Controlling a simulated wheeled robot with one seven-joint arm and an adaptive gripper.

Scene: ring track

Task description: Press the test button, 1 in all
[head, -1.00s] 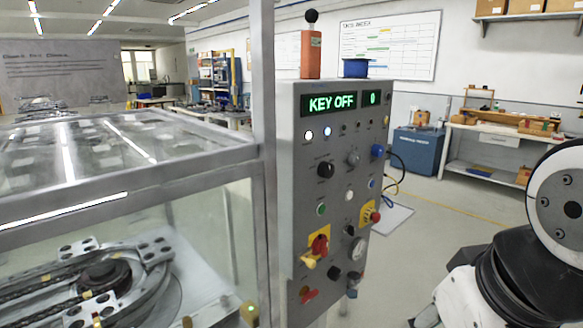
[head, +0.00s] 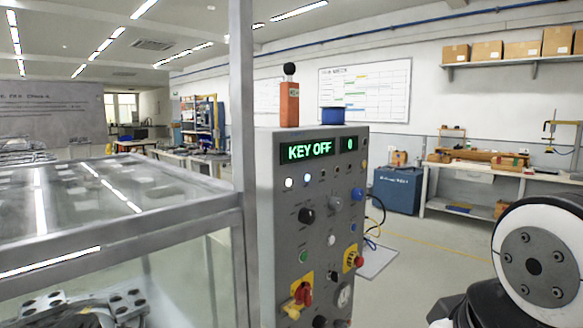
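A grey control panel (head: 272,215) stands at the middle of the head view. Its green display (head: 310,150) reads "KEY OFF" with a "0" at its right. Below are two lit lamps, black knobs, a green button (head: 303,256), a white button (head: 332,240), a blue button (head: 357,194), a red button on yellow (head: 358,260) and a red switch on yellow (head: 302,294). The labels are too small to read, so I cannot tell which is the test button. A white part of my arm shows at the lower right. My gripper is not in view.
A framed clear enclosure (head: 120,220) stands left of the panel, its metal post (head: 243,110) beside it. A blue box (head: 397,190) and a workbench (head: 480,185) stand behind at the right. Open floor (head: 420,265) lies between the panel and my arm.

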